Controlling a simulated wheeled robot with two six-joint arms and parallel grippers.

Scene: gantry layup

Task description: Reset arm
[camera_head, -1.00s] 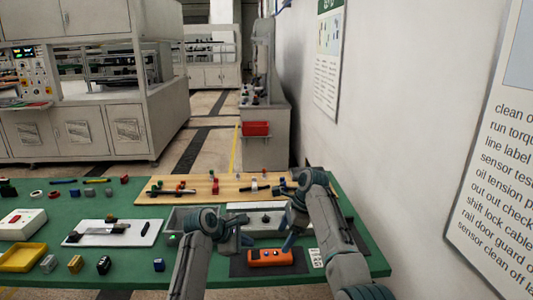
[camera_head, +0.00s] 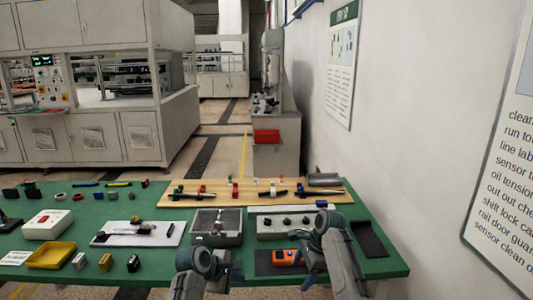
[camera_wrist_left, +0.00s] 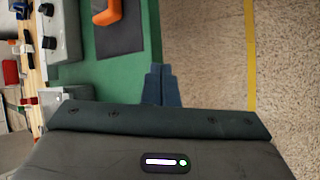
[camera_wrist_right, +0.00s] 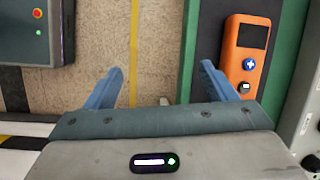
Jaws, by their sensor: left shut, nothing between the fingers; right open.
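My left gripper (camera_head: 228,276) is low at the front edge of the green table. In the left wrist view its blue fingers (camera_wrist_left: 161,84) are together and empty, over the table edge and floor. My right gripper (camera_head: 300,263) is near the orange device, partly hidden behind my wrist in the head view. In the right wrist view its blue fingers (camera_wrist_right: 160,88) are spread apart with nothing between them. The orange device (camera_wrist_right: 246,62), with a dark screen and blue button, lies beside the right finger, outside the jaws. It also shows in the left wrist view (camera_wrist_left: 107,13).
The green table (camera_head: 190,262) carries a grey tray (camera_head: 217,239), a white board (camera_head: 112,241), a yellow tray (camera_head: 38,262) and a wooden board (camera_head: 330,199) with small parts. A dark mat (camera_wrist_left: 118,35) lies under the orange device. A wall stands to the right.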

